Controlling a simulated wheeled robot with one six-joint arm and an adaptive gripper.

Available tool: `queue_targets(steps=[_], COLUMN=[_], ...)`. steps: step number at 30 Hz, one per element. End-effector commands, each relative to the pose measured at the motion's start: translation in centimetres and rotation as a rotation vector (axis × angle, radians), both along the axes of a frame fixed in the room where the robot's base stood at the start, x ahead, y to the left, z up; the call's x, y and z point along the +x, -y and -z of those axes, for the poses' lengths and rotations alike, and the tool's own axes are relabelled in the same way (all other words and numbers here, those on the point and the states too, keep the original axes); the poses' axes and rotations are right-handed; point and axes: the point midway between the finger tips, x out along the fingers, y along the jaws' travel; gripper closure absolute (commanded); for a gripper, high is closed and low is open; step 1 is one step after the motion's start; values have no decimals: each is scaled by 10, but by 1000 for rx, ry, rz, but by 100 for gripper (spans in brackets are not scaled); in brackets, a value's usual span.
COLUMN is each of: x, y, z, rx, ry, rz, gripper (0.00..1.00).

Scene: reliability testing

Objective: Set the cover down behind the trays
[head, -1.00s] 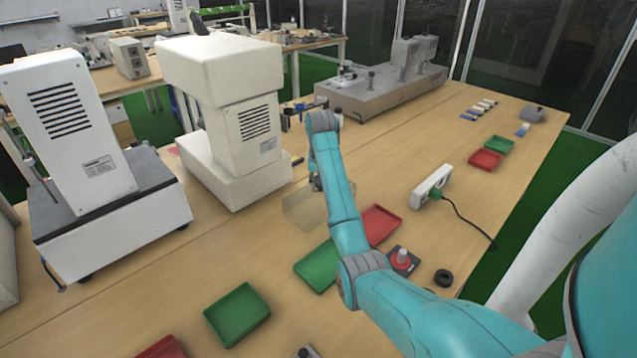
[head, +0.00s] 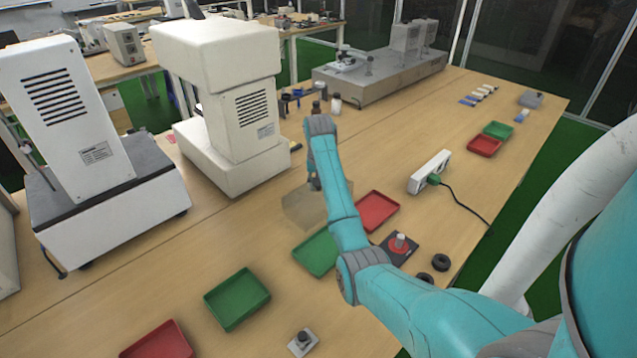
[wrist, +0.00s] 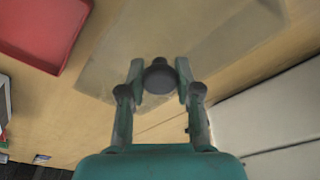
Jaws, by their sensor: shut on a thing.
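The cover (head: 298,207) is a clear, faintly tinted box with a dark round knob on top. It also shows in the wrist view (wrist: 110,62), where my gripper (wrist: 159,80) has its two fingers closed on the knob from both sides. In the head view my gripper (head: 314,183) is partly hidden by my arm. The cover looks upright, behind the near green tray (head: 315,253) and left of the red tray (head: 378,211). I cannot tell whether its bottom touches the table. Another green tray (head: 237,299) and a red tray (head: 158,343) lie nearer in the same row.
A tall white instrument (head: 235,130) stands close behind the cover, and another (head: 75,120) stands at left. A power strip (head: 430,172), a red-knobbed piece (head: 398,244) and black rings (head: 440,262) lie at right. Bare tabletop lies between the trays and instruments.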

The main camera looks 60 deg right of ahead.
Motion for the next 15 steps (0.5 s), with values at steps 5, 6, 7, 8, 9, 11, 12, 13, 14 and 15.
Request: queue_targets(steps=[5, 6, 7, 8, 9, 11, 12, 13, 14, 15], x=[0, 0, 0, 0, 0, 0, 0, 0, 0, 0], y=[0, 0, 0, 0, 0, 0, 0, 0, 0, 0], z=[0, 0, 1, 1, 2, 3, 4, 5, 5, 6], rx=[-1, -1, -1, 0, 0, 0, 0, 0, 0, 0], ry=[1, 1, 1, 0, 0, 0, 0, 0, 0, 0], rz=[0, 0, 0, 0, 0, 0, 0, 0, 0, 0], gripper=[100, 100, 100, 100, 100, 100, 100, 100, 100, 100])
